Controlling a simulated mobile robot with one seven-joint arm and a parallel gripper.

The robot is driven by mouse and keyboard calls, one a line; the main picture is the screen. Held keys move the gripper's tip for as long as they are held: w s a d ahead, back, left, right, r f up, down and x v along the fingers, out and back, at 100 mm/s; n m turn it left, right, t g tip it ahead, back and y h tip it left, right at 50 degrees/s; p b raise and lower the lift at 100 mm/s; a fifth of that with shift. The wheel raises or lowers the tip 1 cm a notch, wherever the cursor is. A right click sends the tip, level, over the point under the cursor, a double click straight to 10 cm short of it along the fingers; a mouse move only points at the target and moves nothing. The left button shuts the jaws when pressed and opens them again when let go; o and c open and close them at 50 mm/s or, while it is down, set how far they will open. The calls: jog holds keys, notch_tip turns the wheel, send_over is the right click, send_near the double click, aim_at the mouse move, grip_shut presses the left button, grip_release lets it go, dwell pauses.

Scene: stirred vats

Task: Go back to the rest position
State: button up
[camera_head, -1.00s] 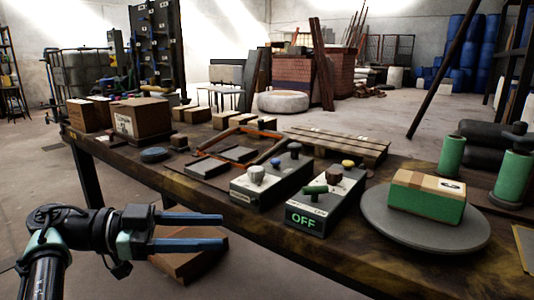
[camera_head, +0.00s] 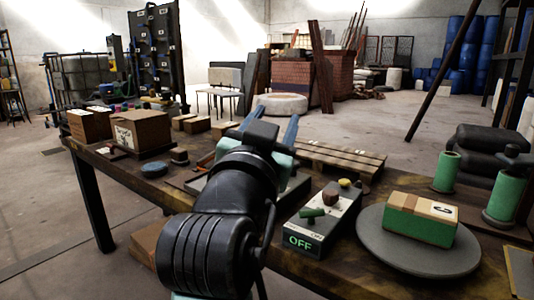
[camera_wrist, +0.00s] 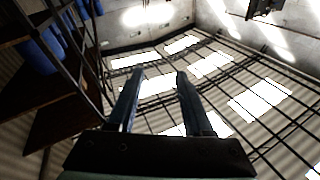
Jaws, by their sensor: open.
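My gripper (camera_head: 270,120) is open and empty. In the head view it is raised over the workbench (camera_head: 130,180), with its two blue-grey fingers pointing up and away. My arm covers the middle of the bench and hides most of what lies there. In the wrist view my gripper (camera_wrist: 160,74) shows two parted fingers with nothing between them, against the roof and windows.
A control box (camera_head: 320,225) reading OFF, with a green handle, stands right of my arm. A round grey plate (camera_head: 400,255) bears a green-and-brown box (camera_head: 420,219). Green spools (camera_head: 446,172) stand at the right, cardboard boxes (camera_head: 141,134) at the left.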

jog(key=s+a+r+n+t+y+p, duration=0.1)
jog(key=s+r+n+t+y+p, duration=0.4)
jog(key=s+r, duration=1.2)
notch_tip(320, 180, up, 35)
jog(key=s+t+p, duration=0.1)
jog(key=t+p, duration=0.1)
jog(key=p, duration=3.2)
jog(key=shift+s+f+t, duration=0.2)
jog(key=shift+s+t, duration=0.1)
jog(key=shift+s, duration=0.1)
